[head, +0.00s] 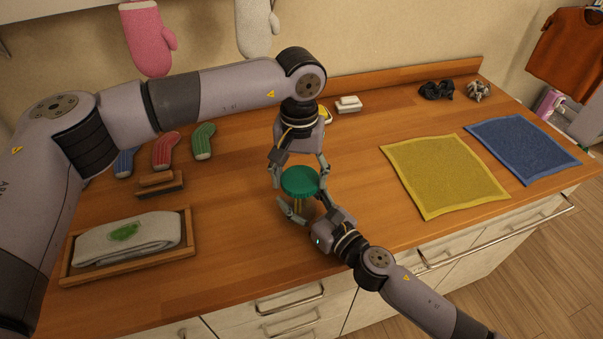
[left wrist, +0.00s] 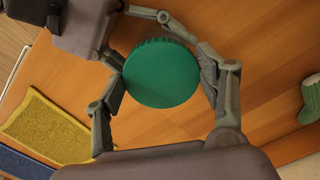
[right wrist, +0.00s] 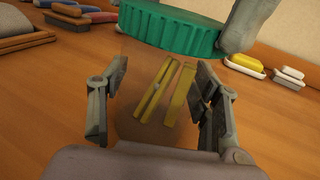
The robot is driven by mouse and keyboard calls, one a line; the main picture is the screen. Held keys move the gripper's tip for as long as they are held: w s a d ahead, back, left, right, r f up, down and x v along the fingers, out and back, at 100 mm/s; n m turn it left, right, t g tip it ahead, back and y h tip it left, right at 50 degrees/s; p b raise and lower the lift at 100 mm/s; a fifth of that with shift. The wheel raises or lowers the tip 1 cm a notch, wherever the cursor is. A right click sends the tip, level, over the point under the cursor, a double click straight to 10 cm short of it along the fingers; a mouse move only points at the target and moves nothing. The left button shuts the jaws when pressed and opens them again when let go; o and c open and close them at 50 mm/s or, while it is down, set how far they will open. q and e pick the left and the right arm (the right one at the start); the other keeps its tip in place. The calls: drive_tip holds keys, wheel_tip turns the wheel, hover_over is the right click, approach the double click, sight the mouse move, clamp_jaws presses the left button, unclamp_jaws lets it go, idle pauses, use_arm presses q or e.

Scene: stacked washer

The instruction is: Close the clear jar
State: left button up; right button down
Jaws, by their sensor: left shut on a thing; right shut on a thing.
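The green ridged lid (head: 300,181) is between the fingers of my left gripper (head: 299,177), which is shut on it from above. The lid also fills the middle of the left wrist view (left wrist: 162,73). Below it is the clear jar (right wrist: 150,120), very hard to see, with yellow sticks (right wrist: 158,92) inside. My right gripper (right wrist: 158,95) is shut around the jar's sides. The lid is right over the jar, at the top of the right wrist view. I cannot tell whether it touches the rim.
A wooden tray (head: 68,262) with a folded grey towel, a brush (head: 160,186) and several socks (head: 204,141) are on the left. Yellow (head: 440,175) and blue (head: 522,145) cloths lie on the right. White soap (head: 348,104) is behind. Bare counter lies around the jar.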

use_arm(q)
drive_tip(key=m, duration=0.4)
drive_tip(key=shift+a, duration=0.15)
drive_tip(key=m, duration=0.5)
drive_tip(key=shift+w+a+m, duration=0.1)
drive_tip(key=shift+w+m, duration=0.1)
drive_tip(key=shift+m, duration=0.2)
drive_tip(key=o, duration=0.7)
drive_tip(key=shift+r, duration=2.25)
